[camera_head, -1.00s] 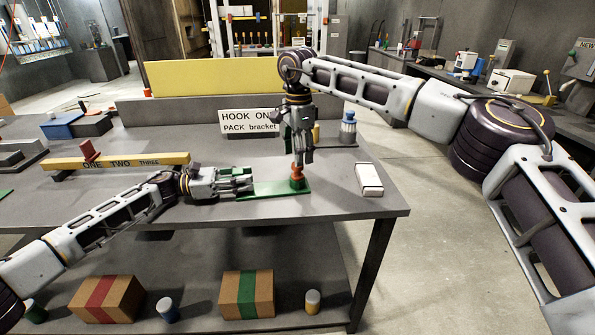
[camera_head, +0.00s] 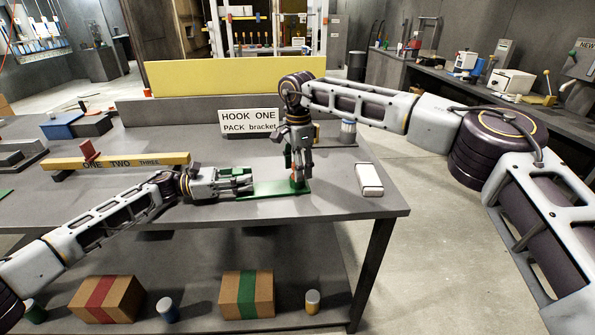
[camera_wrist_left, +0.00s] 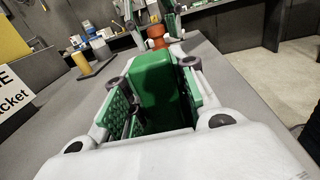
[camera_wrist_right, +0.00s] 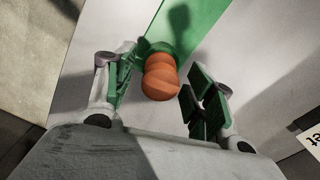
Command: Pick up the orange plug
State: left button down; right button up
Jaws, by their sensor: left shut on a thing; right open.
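The orange plug (camera_wrist_right: 161,78) stands at the end of a green plate (camera_head: 268,189) on the table. In the right wrist view it sits between the open fingers of my right gripper (camera_wrist_right: 160,92), with space beside the fingers. In the head view my right gripper (camera_head: 299,178) points down over the plug and mostly hides it. My left gripper (camera_head: 243,183) is shut on the green plate's left end. The left wrist view shows the green plate (camera_wrist_left: 158,80) between its fingers and the plug (camera_wrist_left: 157,36) beyond.
A white box (camera_head: 369,179) lies right of the plate near the table's right edge. A sign (camera_head: 249,121) stands behind. A yellow beam (camera_head: 117,162) with a red piece lies to the left. A grey-blue cylinder (camera_head: 348,130) stands at the back right.

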pick_arm(q)
jog(key=shift+f, duration=0.2)
pick_arm(e)
jog(key=c, duration=0.9)
jog(key=shift+c, duration=0.2)
jog(key=shift+r, duration=0.1)
jog(key=shift+r, duration=4.9)
jog(key=shift+r, duration=0.1)
jog(key=shift+r, duration=2.4)
pick_arm(q)
jog(key=c, duration=1.1)
grip_release()
jog(key=shift+r, duration=0.15)
